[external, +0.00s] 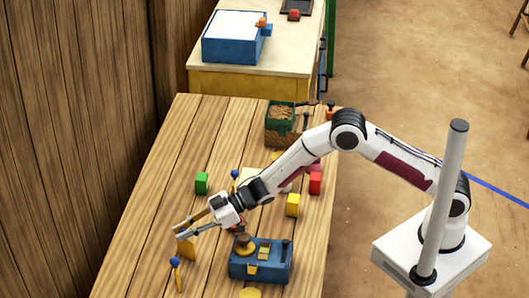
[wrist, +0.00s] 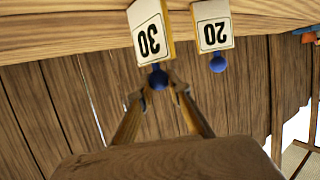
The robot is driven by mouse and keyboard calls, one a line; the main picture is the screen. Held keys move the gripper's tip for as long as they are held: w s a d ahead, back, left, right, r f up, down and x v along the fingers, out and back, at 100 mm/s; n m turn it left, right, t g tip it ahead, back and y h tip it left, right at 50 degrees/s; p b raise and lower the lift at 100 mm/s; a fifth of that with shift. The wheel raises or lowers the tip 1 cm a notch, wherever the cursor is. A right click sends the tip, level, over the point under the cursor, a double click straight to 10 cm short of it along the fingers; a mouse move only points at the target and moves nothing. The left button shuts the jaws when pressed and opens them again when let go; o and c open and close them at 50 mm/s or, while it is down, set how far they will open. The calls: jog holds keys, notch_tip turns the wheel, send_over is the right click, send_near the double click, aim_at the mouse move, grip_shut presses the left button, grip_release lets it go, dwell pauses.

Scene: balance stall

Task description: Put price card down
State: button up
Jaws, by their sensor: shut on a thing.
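The price card marked 30 (wrist: 149,38) has a blue knob (wrist: 158,77), and my gripper (wrist: 160,90) is shut on that knob. In the external view my gripper (external: 183,231) is low at the left side of the wooden table, with the yellow-edged card (external: 187,248) below its fingers. I cannot tell whether the card touches the table. A second price card, marked 20 (wrist: 212,26), stands to its right in the wrist view, its own blue knob free. In the external view this card (external: 179,278) is just in front of the held one.
A blue balance base (external: 262,265) with a brass pan stands right of my gripper. Green (external: 202,183), yellow (external: 293,205) and red (external: 315,183) blocks stand farther back. A green-and-brown box (external: 281,125) is at the far end. The wooden table (external: 190,135) is bare at the back left.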

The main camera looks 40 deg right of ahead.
jog(key=shift+f, duration=0.1)
jog(key=o, duration=1)
jog(key=shift+c, duration=0.2)
jog(key=shift+s+d+r, duration=0.1)
jog(key=shift+d+r, duration=0.2)
jog(key=shift+d, duration=0.15)
jog(key=v, duration=1.1)
